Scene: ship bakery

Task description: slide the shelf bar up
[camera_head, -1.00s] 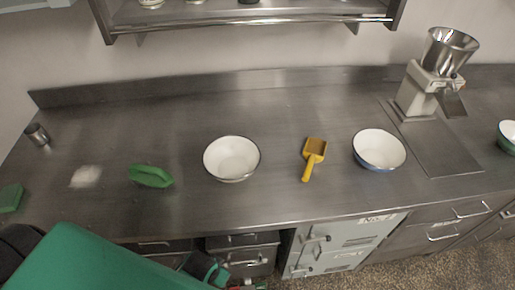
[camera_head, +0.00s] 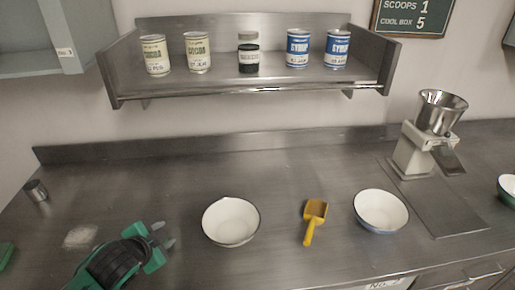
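The shelf bar (camera_head: 250,90) is a thin shiny metal rail. It runs along the low front edge of the steel wall shelf (camera_head: 265,20), below the cans. My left gripper (camera_head: 164,235) is at the lower left, over the counter, well below and apart from the bar. Its two grey fingertips are spread with nothing visible between them. My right gripper is not in view.
On the shelf stand cocoa cans (camera_head: 198,52), a dark jar (camera_head: 248,53) and blue syrup cans (camera_head: 298,48). The counter holds a white bowl (camera_head: 231,221), yellow scoop (camera_head: 314,215), second bowl (camera_head: 381,211) and grinder (camera_head: 424,140). Open air separates shelf and counter.

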